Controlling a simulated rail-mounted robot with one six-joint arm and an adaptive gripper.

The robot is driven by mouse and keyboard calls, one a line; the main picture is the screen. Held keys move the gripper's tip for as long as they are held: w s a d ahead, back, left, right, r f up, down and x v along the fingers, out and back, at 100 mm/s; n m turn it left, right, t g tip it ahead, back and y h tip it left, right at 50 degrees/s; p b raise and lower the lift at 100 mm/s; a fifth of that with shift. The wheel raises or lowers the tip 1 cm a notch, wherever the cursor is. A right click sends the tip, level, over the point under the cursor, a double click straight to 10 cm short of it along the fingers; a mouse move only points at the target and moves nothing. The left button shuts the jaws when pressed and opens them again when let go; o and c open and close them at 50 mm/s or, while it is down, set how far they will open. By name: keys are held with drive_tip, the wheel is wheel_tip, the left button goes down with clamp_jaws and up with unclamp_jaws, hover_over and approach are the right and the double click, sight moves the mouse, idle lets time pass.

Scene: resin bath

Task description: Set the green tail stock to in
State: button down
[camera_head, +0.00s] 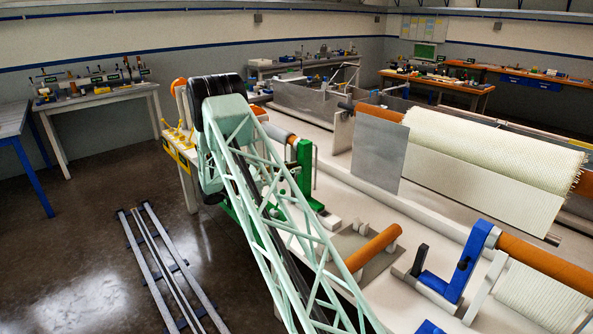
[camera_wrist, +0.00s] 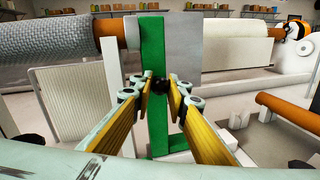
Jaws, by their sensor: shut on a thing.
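The green tail stock (camera_head: 304,168) stands on the pale bench in the head view, partly behind my arm's lattice. In the wrist view its green upright (camera_wrist: 153,50) rises in the middle, with a green foot at the lower right. A small black knob (camera_wrist: 162,87) shows in front of the upright. My gripper (camera_wrist: 161,90) has yellow fingers, one on each side of the knob, shut on it. The exact contact at the fingertips is too small to see. In the head view my arm hides the gripper.
A blue stand (camera_head: 463,268) holds an orange-ended roller at the right. An orange bar (camera_head: 373,247) lies on supports nearer my arm. A grey metal sheet (camera_head: 378,150) stands upright behind it. Floor rails (camera_head: 165,270) lie at the left, with clear floor around them.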

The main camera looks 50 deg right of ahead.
drive_tip(key=shift+w+r, duration=0.1)
drive_tip(key=shift+w, duration=0.15)
drive_tip(key=c, duration=2.5)
unclamp_jaws()
drive_tip(key=shift+w, duration=0.1)
drive_tip(key=shift+a, duration=0.1)
drive_tip(key=v, duration=1.2)
